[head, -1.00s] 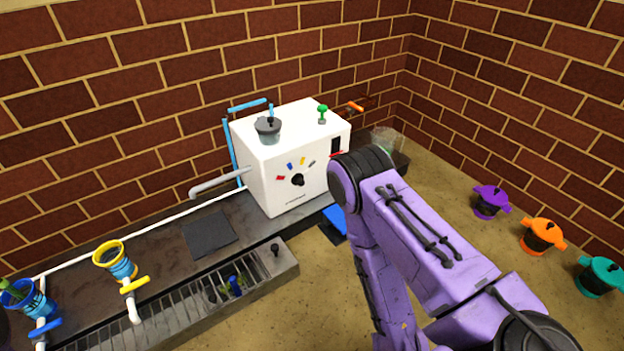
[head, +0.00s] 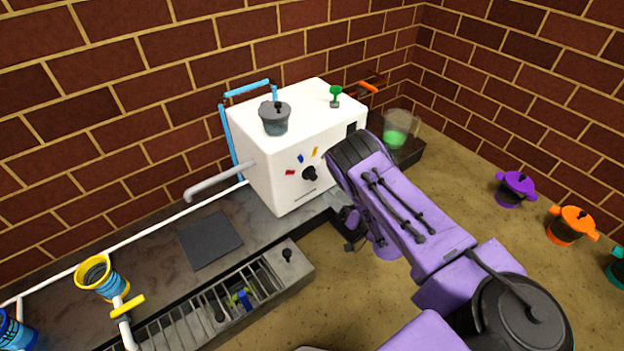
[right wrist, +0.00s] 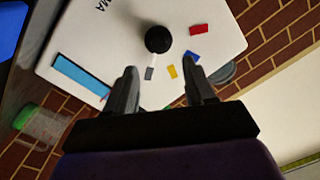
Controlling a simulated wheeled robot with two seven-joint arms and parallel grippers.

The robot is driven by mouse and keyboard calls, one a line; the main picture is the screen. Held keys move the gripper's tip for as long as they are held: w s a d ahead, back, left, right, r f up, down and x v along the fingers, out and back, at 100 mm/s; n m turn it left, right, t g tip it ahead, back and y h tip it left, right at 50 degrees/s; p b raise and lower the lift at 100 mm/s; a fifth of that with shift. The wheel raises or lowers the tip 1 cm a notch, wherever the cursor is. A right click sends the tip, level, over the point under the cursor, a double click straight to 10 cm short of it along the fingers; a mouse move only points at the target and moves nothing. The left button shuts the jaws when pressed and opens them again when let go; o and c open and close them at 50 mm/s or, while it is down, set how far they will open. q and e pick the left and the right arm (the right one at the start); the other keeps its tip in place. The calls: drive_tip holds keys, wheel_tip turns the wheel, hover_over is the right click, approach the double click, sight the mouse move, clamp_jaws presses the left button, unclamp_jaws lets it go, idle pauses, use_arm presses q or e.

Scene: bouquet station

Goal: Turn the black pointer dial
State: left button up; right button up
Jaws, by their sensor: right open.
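The black pointer dial (head: 309,173) is on the front face of the white box (head: 285,197). Red, blue and yellow marks show around it. In the right wrist view the dial (right wrist: 158,39) is a round black knob beyond the fingertips, with a pale pointer line towards a grey mark (right wrist: 149,73). My right gripper (right wrist: 157,69) is open and empty, its fingers apart and not around the dial. In the head view my purple right arm covers the box's right edge and the grey mark. My left gripper is not in view.
A grey lidded pot (head: 275,121) and a green knob (head: 335,95) are on top of the box. A jug with green liquid (head: 397,130) stands behind my right arm. A grey pipe (head: 215,180) sticks out left. Purple (head: 515,188) and orange (head: 572,226) pots stand at right.

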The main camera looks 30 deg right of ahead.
sight(315, 179)
drive_tip(key=w+b, duration=0.1)
drive_tip(key=w, duration=0.1)
drive_tip(key=w+b, duration=0.1)
drive_tip(key=w, duration=0.2)
drive_tip(key=w+b, duration=0.1)
drive_tip(key=w, duration=0.2)
drive_tip(key=shift+a+f+b, duration=0.1)
drive_tip(key=shift+a+b, duration=0.2)
drive_tip(key=shift+a, duration=0.05)
drive_tip(key=shift+w+a, duration=0.15)
drive_tip(key=shift+w, duration=0.35)
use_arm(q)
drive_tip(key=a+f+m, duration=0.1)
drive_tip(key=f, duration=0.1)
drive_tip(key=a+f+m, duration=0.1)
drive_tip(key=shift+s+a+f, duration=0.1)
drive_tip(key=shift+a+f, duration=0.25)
use_arm(e)
clamp_jaws()
